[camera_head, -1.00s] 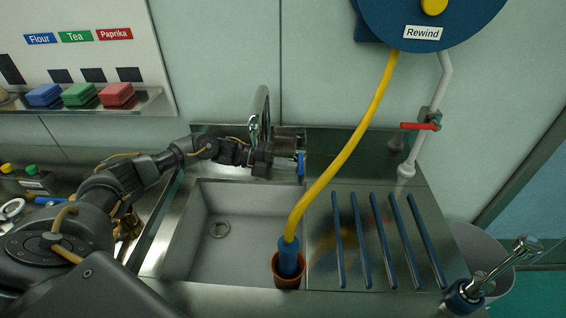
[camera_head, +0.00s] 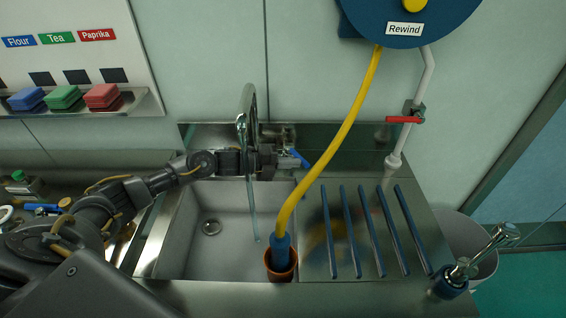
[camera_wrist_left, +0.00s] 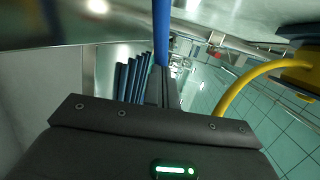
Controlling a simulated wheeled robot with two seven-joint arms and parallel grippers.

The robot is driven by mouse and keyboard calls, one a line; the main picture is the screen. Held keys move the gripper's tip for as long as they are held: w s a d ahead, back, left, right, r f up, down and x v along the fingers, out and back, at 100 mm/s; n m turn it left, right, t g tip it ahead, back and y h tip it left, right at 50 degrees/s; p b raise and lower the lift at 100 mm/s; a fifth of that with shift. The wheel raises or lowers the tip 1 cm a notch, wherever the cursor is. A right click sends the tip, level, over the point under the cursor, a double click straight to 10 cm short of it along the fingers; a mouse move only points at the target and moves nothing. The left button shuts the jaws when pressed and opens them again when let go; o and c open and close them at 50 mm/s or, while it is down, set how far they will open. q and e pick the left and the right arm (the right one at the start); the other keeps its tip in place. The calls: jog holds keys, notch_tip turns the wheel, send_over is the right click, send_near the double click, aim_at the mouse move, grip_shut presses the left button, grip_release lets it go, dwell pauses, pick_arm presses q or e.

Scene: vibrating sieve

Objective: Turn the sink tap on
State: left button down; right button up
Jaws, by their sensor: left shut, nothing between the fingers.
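The sink tap has a tall chrome spout (camera_head: 246,104) behind the sink basin (camera_head: 192,258). A thin stream of water (camera_head: 253,212) falls from the spout into the basin. The tap's blue lever (camera_head: 301,158) is tilted, to the right of the spout. My left gripper (camera_head: 284,161) reaches in from the left behind the stream, its tip at the lever. It is shut with nothing between the fingers. In the left wrist view the shut fingers (camera_wrist_left: 162,90) point toward the blue lever (camera_wrist_left: 161,32); I cannot tell whether they touch. My right gripper is not in view.
A yellow hose (camera_head: 335,140) hangs from the blue reel (camera_head: 392,22) to a brown cup (camera_head: 281,274) at the sink's edge, close to my left gripper. A red-handled valve (camera_head: 402,120) is on the wall pipe. Blue ribs (camera_head: 344,235) cover the drainboard. A chrome fitting (camera_head: 485,255) stands front right.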

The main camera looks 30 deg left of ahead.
aim_at(304, 162)
pick_arm(q)
jog(key=shift+w+d+f+n+t, duration=0.15)
jog(key=shift+w+d+n, duration=0.1)
jog(key=shift+d, duration=0.25)
jog(key=shift+w+d+n+t, duration=0.15)
jog(key=shift+w+d, duration=0.1)
jog(key=shift+d, duration=0.25)
jog(key=n+y, duration=0.1)
jog(key=t+y, duration=0.1)
jog(key=n+t+y, duration=0.1)
jog(key=shift+w+d+n, duration=0.3)
jog(key=shift+w+d, duration=0.05)
jog(key=shift+d, duration=0.05)
jog(key=shift+w+d+n+t+y, duration=0.55)
jog(key=shift+n+t+y, duration=0.2)
jog(key=shift+y, duration=0.25)
jog(key=w+n+y, duration=0.1)
jog(key=w+n+t+y, duration=0.1)
jog(key=y, duration=0.1)
jog(key=shift+w+d+n+b, duration=0.1)
jog(key=shift+d+n+b, duration=0.25)
jog(key=shift+d+b, duration=0.05)
jog(key=shift+w, duration=0.4)
jog(key=shift+r, duration=0.2)
jog(key=shift+w+r+t, duration=0.1)
jog(key=shift+r+t, duration=0.05)
jog(key=shift+t, duration=0.1)
